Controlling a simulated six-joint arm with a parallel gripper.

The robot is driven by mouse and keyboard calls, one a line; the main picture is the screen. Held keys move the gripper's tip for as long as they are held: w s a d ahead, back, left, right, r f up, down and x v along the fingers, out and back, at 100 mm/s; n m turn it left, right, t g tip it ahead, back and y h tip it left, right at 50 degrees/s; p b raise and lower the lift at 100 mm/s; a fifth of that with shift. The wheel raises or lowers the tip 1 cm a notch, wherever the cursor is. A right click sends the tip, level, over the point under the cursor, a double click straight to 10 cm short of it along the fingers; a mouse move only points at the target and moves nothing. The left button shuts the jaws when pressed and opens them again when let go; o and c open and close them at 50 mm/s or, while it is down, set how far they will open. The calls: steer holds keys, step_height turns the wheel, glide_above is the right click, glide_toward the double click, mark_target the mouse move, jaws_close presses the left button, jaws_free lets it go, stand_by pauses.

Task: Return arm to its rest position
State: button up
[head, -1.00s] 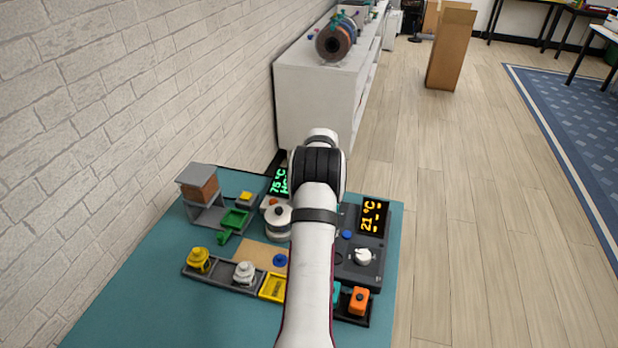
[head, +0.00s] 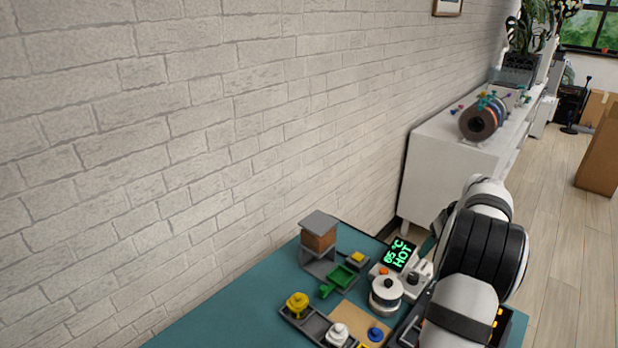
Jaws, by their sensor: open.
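My white and black arm (head: 484,250) rises at the lower right of the head view, over the right part of the teal table (head: 225,318). My gripper is not visible; the arm links hide the space beyond them. A round white pot with a dark knob (head: 387,294) stands just left of the arm. Behind it a display (head: 400,254) shows green digits that look like 65 °C and the word HOT.
A grey stand with a brown block (head: 319,237), a green tray (head: 340,279) and a yellow-topped block (head: 357,259) stand left. A dark rack holds a yellow piece (head: 297,305) and a white piece (head: 338,335). A brick wall (head: 200,150) borders the table; a white cabinet (head: 440,160) stands behind.

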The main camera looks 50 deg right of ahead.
steer(key=w+a+r+n+y, duration=0.1)
steer(key=w+a+r, duration=0.2)
steer(key=w+a, duration=0.45)
steer(key=w+a+r+y, duration=0.1)
steer(key=w+a+r, duration=0.1)
steer(key=w+a, duration=0.55)
steer(key=a+r+n+y, duration=0.1)
steer(key=a+r+y, duration=0.1)
steer(key=a, duration=1.6)
steer(key=s+a+g, duration=0.1)
steer(key=s+a, duration=0.2)
steer(key=a, duration=0.5)
steer(key=s+a+g, duration=0.1)
steer(key=s+a, duration=0.1)
steer(key=a, duration=0.6)
steer(key=s+a+f+n+g, duration=0.1)
steer(key=s+a+f, duration=0.2)
steer(key=s+a, duration=0.4)
steer(key=s, duration=0.3)
steer(key=shift+s+a+f+y, duration=0.2)
steer(key=shift+s+a+y, duration=0.05)
steer(key=shift+s+y, duration=0.15)
